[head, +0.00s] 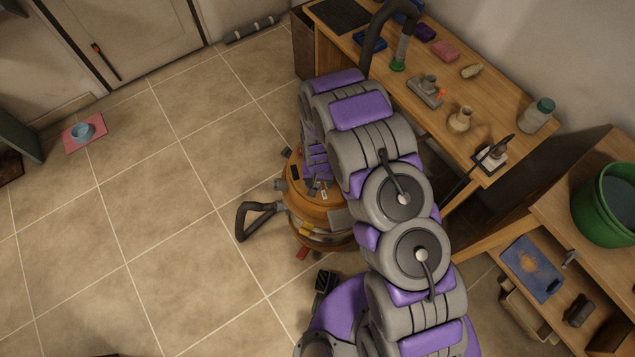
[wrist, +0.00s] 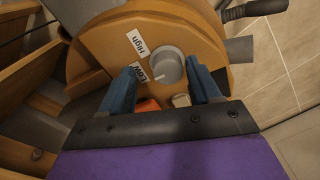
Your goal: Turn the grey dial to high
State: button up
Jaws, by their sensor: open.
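The grey dial (wrist: 167,67) sits on the orange-brown top of a round machine (wrist: 110,42) in the wrist view. Its white pointer mark faces the lower left, by the label "Low" (wrist: 140,73). The label "high" (wrist: 135,41) is above that, to the upper left of the dial. My gripper (wrist: 165,80) has two blue fingers, apart, one on each side of the dial's lower part. I cannot tell whether they touch it. In the head view the machine (head: 318,205) stands on the floor, partly behind my arm. The dial is not clear there.
An orange part (wrist: 147,105) and a pale part (wrist: 181,100) lie just below the dial. A black hose handle (head: 257,215) sticks out left of the machine. A wooden workbench (head: 500,110) stands to the right. Tiled floor (head: 150,200) at left is mostly clear.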

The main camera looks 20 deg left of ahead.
jog(key=shift+a+f, duration=0.25)
jog(key=shift+f, duration=0.25)
jog(key=shift+a+f, duration=0.1)
jog(key=shift+a, duration=0.5)
jog(key=shift+d, duration=0.6)
jog(key=c, duration=0.6)
jog(key=shift+a, duration=0.25)
jog(key=c, duration=0.4)
jog(key=shift+c, duration=0.2)
